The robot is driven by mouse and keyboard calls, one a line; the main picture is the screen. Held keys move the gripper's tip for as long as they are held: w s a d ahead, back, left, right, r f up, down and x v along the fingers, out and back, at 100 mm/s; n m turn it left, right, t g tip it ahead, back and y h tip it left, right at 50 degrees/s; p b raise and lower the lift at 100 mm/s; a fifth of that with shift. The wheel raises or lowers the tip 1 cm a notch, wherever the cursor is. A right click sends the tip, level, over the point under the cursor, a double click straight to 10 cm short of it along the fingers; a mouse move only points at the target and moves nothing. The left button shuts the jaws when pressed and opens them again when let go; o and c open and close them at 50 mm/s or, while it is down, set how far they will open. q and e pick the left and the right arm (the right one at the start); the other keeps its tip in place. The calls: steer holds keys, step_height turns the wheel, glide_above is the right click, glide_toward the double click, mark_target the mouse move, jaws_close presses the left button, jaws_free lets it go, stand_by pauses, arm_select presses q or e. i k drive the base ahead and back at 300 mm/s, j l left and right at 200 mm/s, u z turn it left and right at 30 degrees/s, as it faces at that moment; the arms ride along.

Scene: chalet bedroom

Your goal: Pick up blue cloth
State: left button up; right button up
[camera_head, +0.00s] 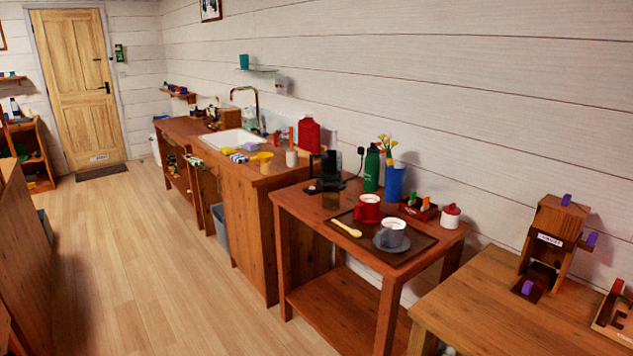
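No plain blue cloth is clear to me in this view. A small blue and white item (229,151) lies near the front edge of the sink counter (240,171); it is too small to tell whether it is a cloth. A dark and pale striped item (194,161) hangs at the counter's front edge and looks like a towel. Neither of my grippers is in view.
A wooden table (470,310) stands at the lower right. A grey bin (220,226) is below the counter. The floor (150,250) at left is clear.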

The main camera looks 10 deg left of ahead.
mark_target(239, 158)
steer(key=i+j+u, duration=0.1)
steer(key=i+u, duration=0.85)
steer(key=u, duration=0.15)
steer(key=i+j+z, duration=0.1)
steer(key=i, duration=0.3)
steer(key=i+j, duration=0.15)
steer(key=i, duration=0.2)
steer(key=i+j+z, duration=0.2)
steer(key=i+z, duration=0.25)
steer(key=i+j+z, duration=0.25)
steer(key=z, duration=0.15)
steer(key=i+j+z, duration=0.25)
steer(key=j+z, duration=0.2)
steer(key=i+j+z, duration=0.2)
steer(key=j, duration=0.15)
steer(key=i+j+z, duration=0.2)
steer(key=k+j, duration=0.05)
steer(key=j, duration=0.05)
